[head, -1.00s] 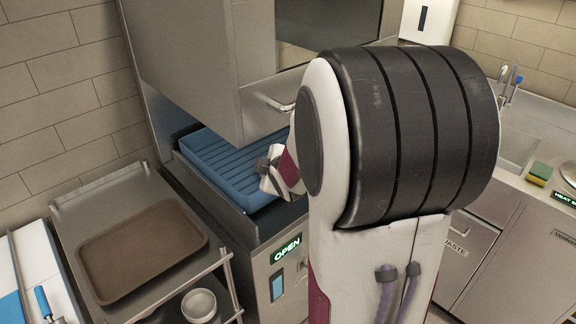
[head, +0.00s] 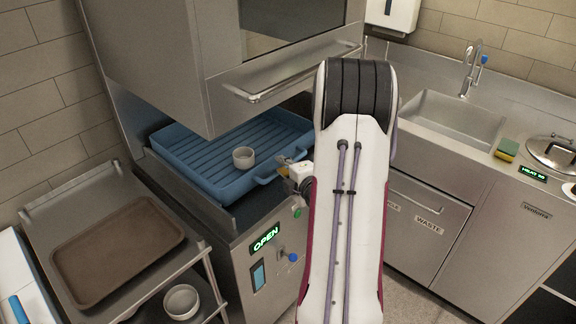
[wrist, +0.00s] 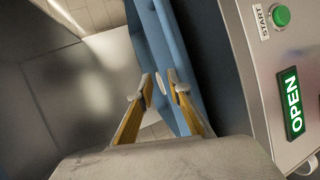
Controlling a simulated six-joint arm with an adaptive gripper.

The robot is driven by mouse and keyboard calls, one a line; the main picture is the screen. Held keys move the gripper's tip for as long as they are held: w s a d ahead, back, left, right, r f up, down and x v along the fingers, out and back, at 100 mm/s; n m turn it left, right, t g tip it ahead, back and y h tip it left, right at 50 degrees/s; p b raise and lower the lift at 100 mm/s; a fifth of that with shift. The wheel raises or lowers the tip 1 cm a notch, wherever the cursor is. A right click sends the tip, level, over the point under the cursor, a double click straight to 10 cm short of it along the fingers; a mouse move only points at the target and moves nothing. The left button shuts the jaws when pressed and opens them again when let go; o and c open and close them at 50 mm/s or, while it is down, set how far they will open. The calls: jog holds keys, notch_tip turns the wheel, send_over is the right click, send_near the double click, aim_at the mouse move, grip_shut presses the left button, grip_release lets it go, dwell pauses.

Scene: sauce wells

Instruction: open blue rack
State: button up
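The blue rack (head: 185,160) lies flat in the opening of the steel dishwasher, under its raised hood. A small white bowl (head: 243,157) sits in it. A blue handle (head: 267,180) sticks out from its front right side. My gripper (head: 284,168) is right beside that handle. In the wrist view, the two yellow fingers of my gripper (wrist: 160,86) stand apart, with a strip of the blue rack (wrist: 162,30) showing behind and between their tips. I cannot tell whether they touch it. The bowl is not visible in the wrist view.
The hood (head: 165,60) with its bar handle (head: 290,80) hangs above the rack. The front panel carries a lit OPEN sign (head: 265,239) and a green start button (wrist: 281,16). A cart with a brown tray (head: 115,250) stands left; a sink (head: 450,125) lies right.

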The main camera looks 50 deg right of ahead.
jog(key=shift+n+t+h, duration=0.3)
jog(key=shift+n+t, duration=0.4)
jog(key=shift+s+d+f, duration=0.75)
jog(key=shift+s+f, duration=0.15)
jog(key=shift+f, duration=0.05)
jog(key=shift+s+d+f, duration=0.75)
jog(key=shift+s+f, duration=0.15)
jog(key=shift+w, duration=0.1)
jog(key=shift+x, duration=3.85)
grip_shut()
